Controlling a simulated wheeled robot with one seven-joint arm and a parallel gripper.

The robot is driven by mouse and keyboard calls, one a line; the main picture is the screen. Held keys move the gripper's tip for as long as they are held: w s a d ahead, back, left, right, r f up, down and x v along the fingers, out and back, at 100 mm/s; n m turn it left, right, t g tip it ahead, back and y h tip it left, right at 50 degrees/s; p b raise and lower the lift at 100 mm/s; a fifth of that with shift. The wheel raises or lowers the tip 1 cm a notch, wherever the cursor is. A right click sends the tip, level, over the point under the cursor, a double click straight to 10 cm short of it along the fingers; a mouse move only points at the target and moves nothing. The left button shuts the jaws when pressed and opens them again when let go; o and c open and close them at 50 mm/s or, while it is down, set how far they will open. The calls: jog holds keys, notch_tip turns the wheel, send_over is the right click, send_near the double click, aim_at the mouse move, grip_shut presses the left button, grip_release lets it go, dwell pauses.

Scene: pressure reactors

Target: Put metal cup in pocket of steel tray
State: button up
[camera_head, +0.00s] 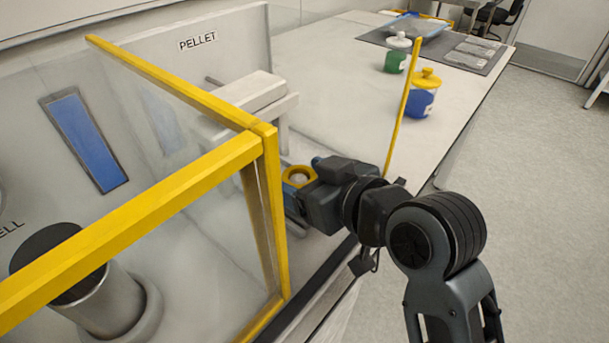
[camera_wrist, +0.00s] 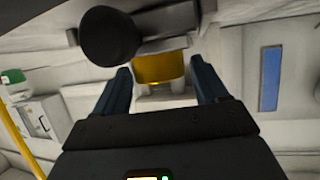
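My gripper (camera_wrist: 160,72) is open in the wrist view, its two blue-grey fingers well apart. A yellow-banded round part (camera_wrist: 160,69) lies between and beyond the fingertips, with a visible gap on each side. In the head view my gripper (camera_head: 297,193) is beside the press, at a yellow ring with a pale round middle (camera_head: 298,177). I cannot tell whether this is the metal cup or part of the press. Grey metal pieces (camera_head: 472,52), perhaps the steel tray, lie on a dark mat at the far end of the bench; their pockets are too small to make out.
A yellow-framed clear guard (camera_head: 270,210) stands left of my arm, with a metal cylinder (camera_head: 105,300) behind it. A thin yellow post (camera_head: 404,105) rises to the right. A blue jar (camera_head: 420,100) and green jar (camera_head: 396,61) stand on the bench. A dark knob (camera_wrist: 108,37) is close to the fingers.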

jog(key=shift+o, duration=0.6)
jog(key=shift+r, duration=0.1)
jog(key=shift+s+d+r, duration=0.1)
jog(key=shift+r, duration=0.05)
jog(key=v, duration=1.1)
jog(key=shift+s+d+p, duration=0.25)
jog(key=shift+p, duration=0.05)
jog(key=shift+r, duration=0.1)
